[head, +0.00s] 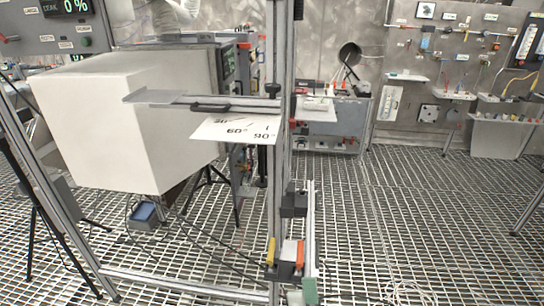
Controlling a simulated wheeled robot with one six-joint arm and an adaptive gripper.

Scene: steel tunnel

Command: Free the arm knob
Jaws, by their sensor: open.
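A flat grey horizontal arm (160,97) reaches left from the upright metal post (283,150) in the head view. A dark elongated handle or lever (210,107) sits along this arm. A white sheet (236,129) with upside-down printed marks shows just below the arm. Black blocks (293,204) are fixed lower on the post, with yellow, white and orange pieces (286,252) near its foot. My gripper is not in view.
A metal frame rail (180,282) crosses low in front. Cables lie on the grated floor (410,210), which is mostly open at the right. A panel with small shelves (465,70) stands at the back right.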

